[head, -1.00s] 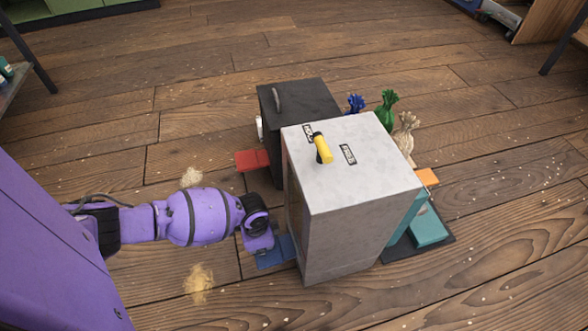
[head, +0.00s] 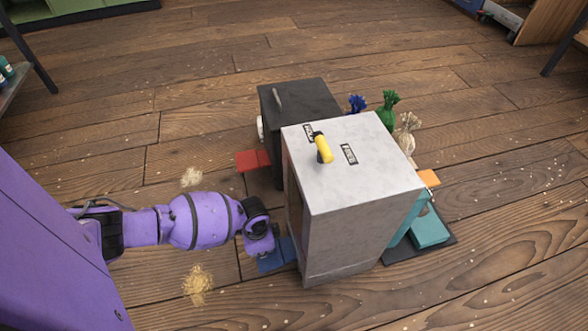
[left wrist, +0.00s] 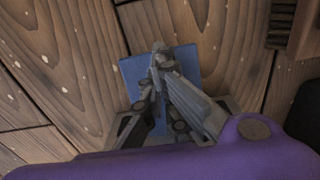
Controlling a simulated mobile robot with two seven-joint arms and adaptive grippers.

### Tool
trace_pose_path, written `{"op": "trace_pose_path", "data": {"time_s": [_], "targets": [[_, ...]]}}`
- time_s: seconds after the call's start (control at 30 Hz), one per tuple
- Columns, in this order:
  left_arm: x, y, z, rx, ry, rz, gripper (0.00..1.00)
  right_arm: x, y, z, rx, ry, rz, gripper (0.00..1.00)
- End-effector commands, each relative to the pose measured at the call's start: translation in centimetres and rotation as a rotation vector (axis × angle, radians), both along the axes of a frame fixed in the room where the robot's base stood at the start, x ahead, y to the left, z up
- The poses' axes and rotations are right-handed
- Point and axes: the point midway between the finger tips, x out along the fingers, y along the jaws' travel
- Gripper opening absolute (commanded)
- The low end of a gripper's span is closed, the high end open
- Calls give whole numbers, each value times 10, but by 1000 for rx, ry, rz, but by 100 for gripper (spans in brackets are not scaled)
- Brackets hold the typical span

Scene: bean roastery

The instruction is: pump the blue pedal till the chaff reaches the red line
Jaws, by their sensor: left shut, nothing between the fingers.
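The blue pedal (head: 286,250) lies low at the left side of the grey metal cabinet (head: 350,222). It also shows in the left wrist view (left wrist: 185,60), under my fingers. My left gripper (left wrist: 158,50) is shut and empty, pointing down at the pedal; I cannot tell whether it touches it. In the head view my left gripper hides part of the pedal. A red pedal (head: 253,160) sticks out farther back, by the black box (head: 300,102). The chaff level and the red line are not visible. My right gripper is not in view.
A yellow-handled lever (head: 323,148) stands on the cabinet's top between two labels. Blue, green (head: 389,108) and beige tied bags stand behind it. A teal block (head: 430,228) sits at its right. Chaff tufts (head: 197,284) lie on the floor. The floor ahead is mostly clear.

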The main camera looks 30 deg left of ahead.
Motion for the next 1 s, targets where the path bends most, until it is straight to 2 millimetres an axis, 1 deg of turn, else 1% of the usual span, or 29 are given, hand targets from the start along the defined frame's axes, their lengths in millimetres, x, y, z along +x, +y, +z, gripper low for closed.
{"op": "trace_pose_path", "data": {"time_s": [0.03, 0.1, 0.23, 0.33, 0.7, 0.8, 0.9, 1.0], "targets": [[-3, 0, -2, 1, 6, 0, 0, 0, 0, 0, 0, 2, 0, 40], [-3, 0, -2, 1, 6, 0, 0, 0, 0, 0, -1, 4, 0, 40], [-4, 0, 17, 1, 6, 0, 0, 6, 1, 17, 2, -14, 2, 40], [-3, 0, 31, 1, 4, 0, 0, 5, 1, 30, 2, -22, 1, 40], [-1, 0, 77, 1, 1, 0, 0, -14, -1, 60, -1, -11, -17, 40], [-1, 0, 88, 1, 1, 0, 0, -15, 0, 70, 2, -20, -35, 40], [-1, 0, 92, 0, 1, 0, 0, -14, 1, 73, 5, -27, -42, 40], [-2, 0, 90, 0, 4, 0, 0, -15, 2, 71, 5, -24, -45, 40]]}}
